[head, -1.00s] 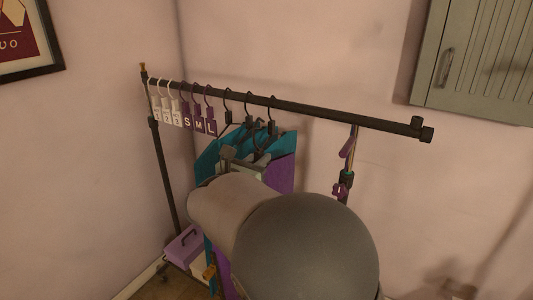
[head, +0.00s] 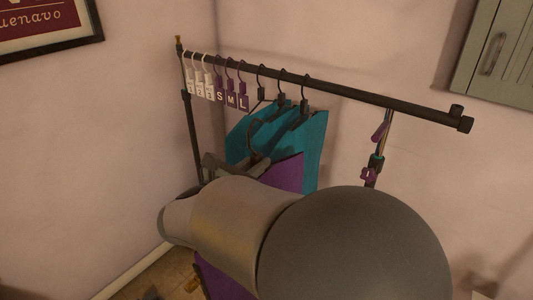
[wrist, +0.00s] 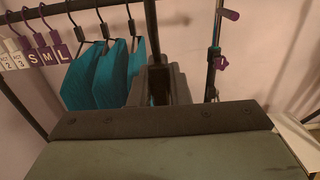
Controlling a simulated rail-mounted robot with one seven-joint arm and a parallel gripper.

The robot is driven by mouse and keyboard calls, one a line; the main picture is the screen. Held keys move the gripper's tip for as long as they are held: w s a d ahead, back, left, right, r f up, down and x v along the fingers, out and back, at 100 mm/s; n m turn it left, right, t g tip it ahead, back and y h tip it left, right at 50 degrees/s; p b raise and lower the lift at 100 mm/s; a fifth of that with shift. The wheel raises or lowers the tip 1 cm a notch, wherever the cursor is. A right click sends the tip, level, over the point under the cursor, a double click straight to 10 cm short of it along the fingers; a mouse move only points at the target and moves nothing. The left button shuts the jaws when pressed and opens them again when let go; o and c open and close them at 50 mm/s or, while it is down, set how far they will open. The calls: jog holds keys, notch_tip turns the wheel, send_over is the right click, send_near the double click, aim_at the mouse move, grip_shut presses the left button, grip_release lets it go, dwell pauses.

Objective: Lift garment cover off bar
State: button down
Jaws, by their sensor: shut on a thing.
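Teal garment covers (head: 312,140) hang from dark hangers hooked on the black bar (head: 350,92); they also show in the wrist view (wrist: 112,80). A purple panel (head: 287,174) hangs in front of them, with more purple (head: 222,280) below my arm. My gripper (head: 212,165) is in front of the covers, below the bar; its jaws (wrist: 157,80) are shut on what appears to be a garment cover's hanger. A dark hook shape by the jaws is below the bar. My arm hides most of the held cover, and its exact outline cannot be told.
White tags (head: 198,80) and purple S, M, L tags (head: 232,98) hang at the bar's left end. Purple fittings (head: 370,174) are on the right post. A grey shuttered cabinet (head: 500,55) is on the right wall. The bar's right part is empty.

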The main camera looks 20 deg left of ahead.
jog(key=p+v, duration=0.2)
jog(key=v, duration=1.2)
jog(key=shift+s, duration=0.1)
jog(key=shift+s+a+p, duration=0.2)
jog(key=shift+s+p, duration=0.1)
jog(key=shift+s, duration=0.2)
